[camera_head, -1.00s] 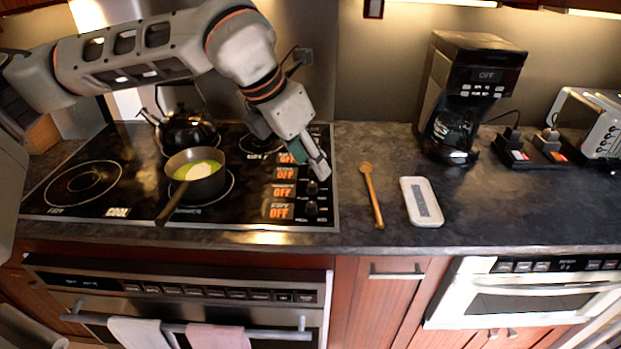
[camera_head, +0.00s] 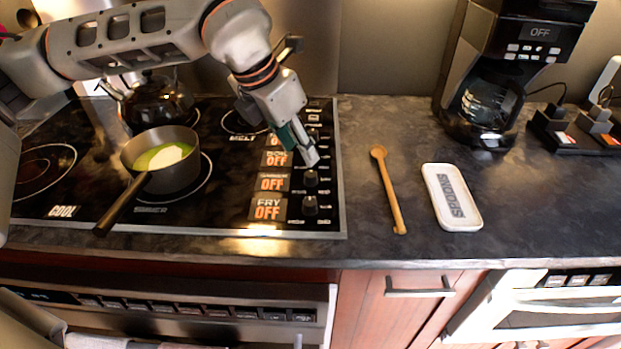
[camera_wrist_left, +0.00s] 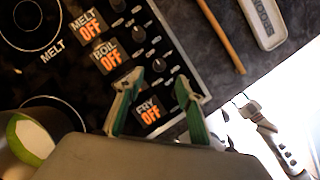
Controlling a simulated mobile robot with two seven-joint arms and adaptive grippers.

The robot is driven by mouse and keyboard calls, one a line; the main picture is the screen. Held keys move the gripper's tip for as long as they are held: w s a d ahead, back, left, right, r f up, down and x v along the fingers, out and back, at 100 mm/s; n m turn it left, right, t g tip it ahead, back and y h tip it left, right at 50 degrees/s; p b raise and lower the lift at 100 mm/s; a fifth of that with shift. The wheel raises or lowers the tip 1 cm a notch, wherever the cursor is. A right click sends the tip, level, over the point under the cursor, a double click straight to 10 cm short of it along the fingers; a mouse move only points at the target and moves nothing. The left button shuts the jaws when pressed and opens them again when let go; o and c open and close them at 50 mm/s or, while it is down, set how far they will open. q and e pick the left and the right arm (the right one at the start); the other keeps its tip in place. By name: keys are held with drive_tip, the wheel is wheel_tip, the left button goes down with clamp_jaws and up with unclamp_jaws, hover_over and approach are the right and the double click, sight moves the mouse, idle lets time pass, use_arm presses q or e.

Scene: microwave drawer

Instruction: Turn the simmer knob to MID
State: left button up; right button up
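The simmer knob (camera_head: 311,178) is a small black knob right of the orange simmer display (camera_head: 270,182), which reads OFF. My left gripper (camera_head: 309,157) points down just behind this knob. In the left wrist view the gripper (camera_wrist_left: 158,82) has its two green-sided fingers spread, with nothing between them. The simmer knob (camera_wrist_left: 158,64) shows beyond the gap between the fingers, and one finger covers the simmer display. I cannot tell whether a finger touches a knob. A grey jointed part, apparently my right arm, shows at the wrist view's right edge; its gripper is unclear.
The fry knob (camera_head: 310,206) is in front of the simmer knob. A pot (camera_head: 172,174) with green contents and a kettle (camera_head: 158,100) stand on the cooktop. A wooden spoon (camera_head: 389,190), spoon rest (camera_head: 453,197) and coffee maker (camera_head: 497,75) are on the counter to the right.

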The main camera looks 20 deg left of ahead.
sight(311, 174)
use_arm(q)
drive_tip(key=x, duration=0.8)
drive_tip(key=shift+f, duration=0.25)
clamp_jaws()
